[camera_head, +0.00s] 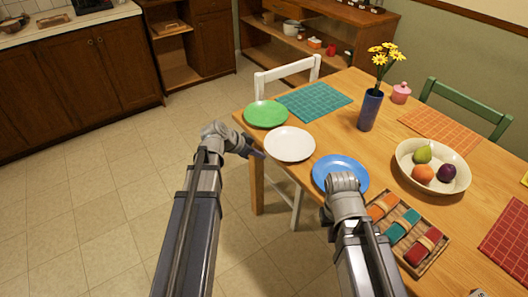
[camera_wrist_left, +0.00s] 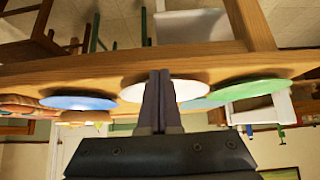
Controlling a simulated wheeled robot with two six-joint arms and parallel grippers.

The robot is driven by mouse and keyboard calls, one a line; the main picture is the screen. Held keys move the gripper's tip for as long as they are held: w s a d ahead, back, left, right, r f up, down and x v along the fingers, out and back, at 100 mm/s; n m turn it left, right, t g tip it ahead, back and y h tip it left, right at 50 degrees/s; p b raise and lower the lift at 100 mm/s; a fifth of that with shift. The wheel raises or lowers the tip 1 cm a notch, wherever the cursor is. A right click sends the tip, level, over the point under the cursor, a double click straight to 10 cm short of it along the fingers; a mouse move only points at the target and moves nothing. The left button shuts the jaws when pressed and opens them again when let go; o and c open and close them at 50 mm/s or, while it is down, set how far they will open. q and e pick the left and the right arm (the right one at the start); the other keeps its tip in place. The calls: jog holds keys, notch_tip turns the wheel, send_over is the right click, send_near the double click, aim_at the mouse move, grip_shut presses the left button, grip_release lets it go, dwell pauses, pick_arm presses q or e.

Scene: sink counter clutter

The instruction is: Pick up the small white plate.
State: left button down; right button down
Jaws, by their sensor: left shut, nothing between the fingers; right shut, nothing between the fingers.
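The small white plate (camera_head: 290,144) lies flat near the table's left edge, between a green plate and a blue plate. In the left wrist view, which is upside down, the white plate (camera_wrist_left: 190,90) lies behind my left fingers and is partly hidden by them. My left gripper (camera_head: 260,154) is shut and empty, just left of the plate at the table edge. Its closed fingers (camera_wrist_left: 160,75) point toward the plate; contact is not clear. My right arm reaches the table edge by the blue plate, and its fingers are hidden behind its wrist.
The green plate (camera_head: 266,114) and blue plate (camera_head: 340,174) sit close on either side. A wooden tray (camera_head: 441,244) of rolled cloths, a fruit bowl (camera_head: 462,184) and a blue vase (camera_head: 370,112) stand further right. A white chair (camera_head: 288,72) stands at the far edge.

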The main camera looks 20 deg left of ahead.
pick_arm(q)
jog(key=shift+r+p, duration=0.75)
jog(key=shift+p, duration=0.05)
